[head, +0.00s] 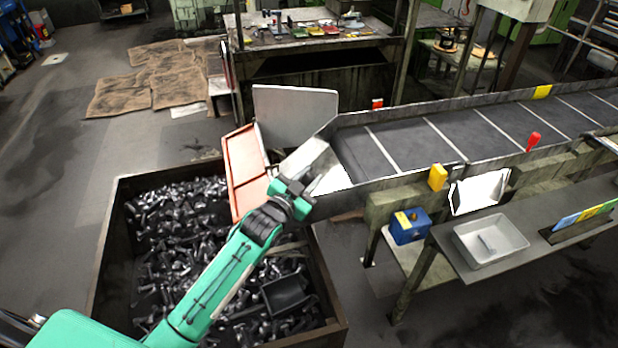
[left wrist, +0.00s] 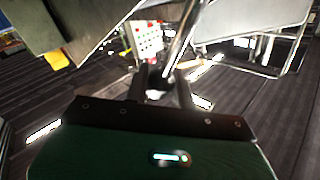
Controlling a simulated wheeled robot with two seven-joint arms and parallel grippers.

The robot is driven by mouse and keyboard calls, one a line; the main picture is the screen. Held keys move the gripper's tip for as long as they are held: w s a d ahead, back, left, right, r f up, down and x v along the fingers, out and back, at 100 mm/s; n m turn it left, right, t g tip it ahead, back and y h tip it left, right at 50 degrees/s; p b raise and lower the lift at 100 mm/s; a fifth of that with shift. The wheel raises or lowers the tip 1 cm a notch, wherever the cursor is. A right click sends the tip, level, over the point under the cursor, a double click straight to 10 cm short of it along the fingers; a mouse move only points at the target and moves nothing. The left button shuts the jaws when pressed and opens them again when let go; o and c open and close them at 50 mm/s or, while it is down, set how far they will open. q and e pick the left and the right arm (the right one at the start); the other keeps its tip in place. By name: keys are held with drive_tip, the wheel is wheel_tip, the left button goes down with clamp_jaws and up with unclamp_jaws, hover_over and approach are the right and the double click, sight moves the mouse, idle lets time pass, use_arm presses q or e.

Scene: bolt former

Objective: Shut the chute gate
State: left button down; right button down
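The chute gate looks to be the orange-red panel (head: 246,175) at the lower end of the conveyor chute. It stands tilted beside the bright metal chute mouth (head: 318,163), above the bin's edge. My left gripper (head: 292,190) is at the chute mouth, just right of the panel; its fingers are mostly hidden by my wrist in the head view. In the left wrist view, the dark fingers of my left gripper (left wrist: 160,95) are apart, with a shiny metal bar (left wrist: 181,42) running between them. I cannot tell whether they touch it. My right gripper is not in view.
A bin (head: 335,322) full of dark bolts stands below my left arm. A grey upright plate (head: 295,115) is behind the chute mouth. The conveyor (head: 450,137) runs to the right. A shelf with a grey tray (head: 490,241) and a blue box (head: 409,228) are at right.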

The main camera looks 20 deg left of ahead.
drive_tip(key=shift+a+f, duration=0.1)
